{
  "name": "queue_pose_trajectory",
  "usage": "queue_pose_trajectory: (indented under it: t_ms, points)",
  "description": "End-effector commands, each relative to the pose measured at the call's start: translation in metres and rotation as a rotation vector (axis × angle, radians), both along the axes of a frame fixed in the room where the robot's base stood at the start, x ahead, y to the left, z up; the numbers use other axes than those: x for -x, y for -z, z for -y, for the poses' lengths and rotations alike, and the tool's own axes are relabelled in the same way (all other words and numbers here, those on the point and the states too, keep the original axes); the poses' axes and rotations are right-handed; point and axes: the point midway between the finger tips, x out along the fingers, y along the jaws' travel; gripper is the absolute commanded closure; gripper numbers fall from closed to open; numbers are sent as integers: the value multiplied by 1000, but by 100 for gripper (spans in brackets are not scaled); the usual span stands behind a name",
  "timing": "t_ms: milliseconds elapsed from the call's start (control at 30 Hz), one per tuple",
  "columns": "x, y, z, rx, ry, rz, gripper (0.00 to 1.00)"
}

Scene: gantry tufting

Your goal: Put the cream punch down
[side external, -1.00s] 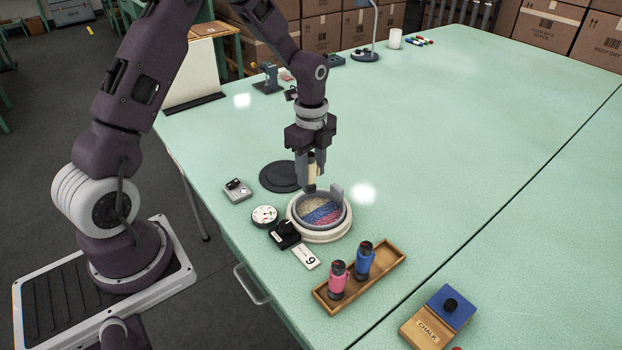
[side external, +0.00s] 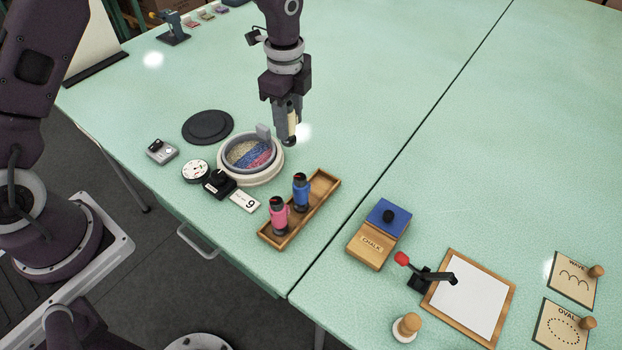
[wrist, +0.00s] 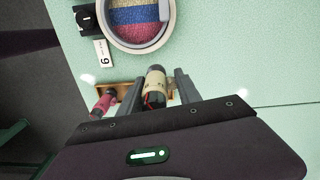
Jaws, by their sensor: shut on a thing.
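My gripper (side external: 287,130) is shut on the cream punch (side external: 292,119) and holds it upright above the table, just right of the round hoop. In the wrist view, the cream punch (wrist: 155,86) sits between the two fingers. A wooden tray (side external: 321,185) lies nearer the camera, below and right of the gripper. The blue punch (side external: 300,193) and the pink punch (side external: 278,215) stand in it, and its far end is bare. In the wrist view the pink punch (wrist: 104,103) shows, while the blue one is hidden.
The hoop (side external: 276,170) holds cream, blue and pink tufting. A number card (side external: 245,201), a black device (side external: 219,185) and a white dial (side external: 196,171) lie beside it. A chalk box (side external: 371,248) stands right of the tray.

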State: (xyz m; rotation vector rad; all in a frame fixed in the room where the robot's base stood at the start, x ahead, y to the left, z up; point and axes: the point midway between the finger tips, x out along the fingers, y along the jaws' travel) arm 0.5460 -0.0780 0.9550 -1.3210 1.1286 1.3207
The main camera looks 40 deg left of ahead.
Motion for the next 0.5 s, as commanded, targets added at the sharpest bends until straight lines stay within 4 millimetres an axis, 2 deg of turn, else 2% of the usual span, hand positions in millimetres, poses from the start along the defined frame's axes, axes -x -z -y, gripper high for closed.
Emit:
queue_pose_trajectory:
  t_ms: [33,100,200,267,400,500]
  points:
    - [-2,-2,25,1,9,2,92]
    - [-3,-5,52,1,8,2,92]
    - [-2,-8,76,2,3,1,92]
    - [-1,-3,83,1,1,-2,92]
    - [0,31,85,0,-1,-5,92]
    - [0,48,85,0,0,-3,92]
